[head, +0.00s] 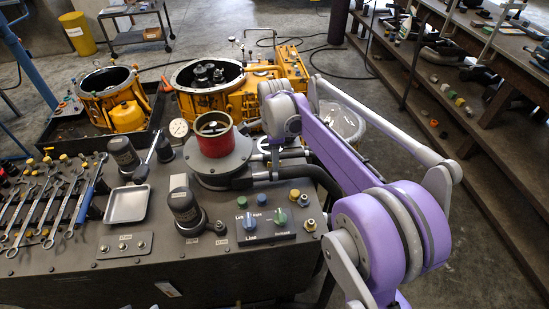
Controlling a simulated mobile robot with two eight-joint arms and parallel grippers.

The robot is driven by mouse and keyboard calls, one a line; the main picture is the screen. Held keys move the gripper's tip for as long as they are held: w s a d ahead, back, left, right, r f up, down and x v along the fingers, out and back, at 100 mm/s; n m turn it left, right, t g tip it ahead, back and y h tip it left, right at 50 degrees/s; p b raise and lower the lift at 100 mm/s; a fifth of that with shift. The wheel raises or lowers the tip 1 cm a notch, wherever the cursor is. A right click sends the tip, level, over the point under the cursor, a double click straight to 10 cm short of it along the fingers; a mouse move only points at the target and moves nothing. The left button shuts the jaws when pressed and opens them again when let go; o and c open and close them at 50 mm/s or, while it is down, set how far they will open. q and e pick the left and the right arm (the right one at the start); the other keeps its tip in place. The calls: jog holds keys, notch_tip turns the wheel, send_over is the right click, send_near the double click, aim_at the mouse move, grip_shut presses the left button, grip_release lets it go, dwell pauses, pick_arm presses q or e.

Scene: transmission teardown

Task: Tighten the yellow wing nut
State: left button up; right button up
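My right arm comes in from the right and reaches over the dark bench to its back. Its purple wrist hangs beside the red-topped cylinder (214,138). My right gripper (274,158) is small and mostly hidden under the wrist, near the hoses right of that cylinder. I cannot tell whether its fingers are open or shut, or whether they touch anything. I cannot make out a yellow wing nut for certain; it may be hidden behind my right wrist. My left gripper is out of view.
The bench (80,265) holds a row of wrenches (45,205), a metal tray (127,204), a dial gauge (179,128) and a control panel (266,224). Yellow transmission housings (225,98) stand behind it. Wooden shelving (480,130) runs along the right.

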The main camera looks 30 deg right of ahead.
notch_tip(320, 180, up, 11)
jog(key=shift+p, duration=0.35)
dwell(0.3)
jog(key=shift+f, duration=0.1)
jog(key=s+a+f+n+t, duration=0.2)
jog(key=s+a+f+n, duration=0.2)
jog(key=s+f+n, duration=0.3)
jog(key=s+a+f+n+t, duration=0.3)
jog(key=s+f+n, duration=0.5)
jog(key=s+n, duration=0.6)
jog(key=shift+s+a+n, duration=0.4)
jog(key=shift+s+a, duration=0.5)
jog(key=shift+s, duration=0.35)
